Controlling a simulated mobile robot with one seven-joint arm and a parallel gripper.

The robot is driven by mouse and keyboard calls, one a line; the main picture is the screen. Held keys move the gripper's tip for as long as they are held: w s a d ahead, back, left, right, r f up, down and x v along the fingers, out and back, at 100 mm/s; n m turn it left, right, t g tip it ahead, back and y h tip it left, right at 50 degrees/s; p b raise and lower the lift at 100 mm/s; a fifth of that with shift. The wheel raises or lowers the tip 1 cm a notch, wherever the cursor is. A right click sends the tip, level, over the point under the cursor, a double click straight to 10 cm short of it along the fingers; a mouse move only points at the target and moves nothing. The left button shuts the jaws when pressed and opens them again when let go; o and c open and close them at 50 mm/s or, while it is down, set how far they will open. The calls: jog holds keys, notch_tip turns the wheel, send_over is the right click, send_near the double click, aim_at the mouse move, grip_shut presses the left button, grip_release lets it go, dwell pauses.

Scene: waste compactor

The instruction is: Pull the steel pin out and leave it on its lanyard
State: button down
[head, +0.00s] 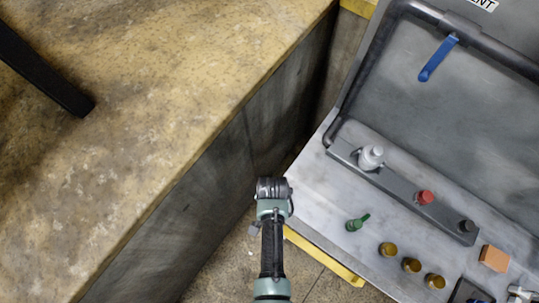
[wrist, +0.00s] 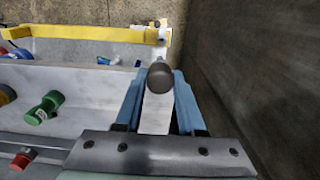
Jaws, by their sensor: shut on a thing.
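My gripper (wrist: 159,88) is seen from behind in the wrist view, its two blue fingers on either side of a dark grey round knob, the head of the steel pin (wrist: 161,78). The fingers are shut on it. The rest of the pin is hidden, and I cannot make out the lanyard or how far the pin is in its hole. In the head view my gripper (head: 273,187) is at the lower middle, beside the left edge of the grey panel, with its fingertips and the pin hidden from sight.
A grey panel (head: 330,195) with a red button (head: 425,197), a green knob (head: 357,222), several brass knobs and a blue handle (head: 438,58) is on the right. A large stained block (head: 130,150) stands on the left. A narrow gap lies between them. A yellow bar (wrist: 80,33) crosses the wrist view's top.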

jog(key=w+d+b, duration=0.3)
jog(key=w+d, duration=0.2)
jog(key=d, duration=0.6)
jog(key=shift+w+b, duration=0.15)
jog(key=shift+b, duration=0.25)
dwell(1.7)
jog(key=shift+f, duration=0.15)
jog(key=shift+f+b, duration=0.3)
jog(key=shift+c, duration=2.2)
grip_release()
jog(key=shift+r, duration=0.1)
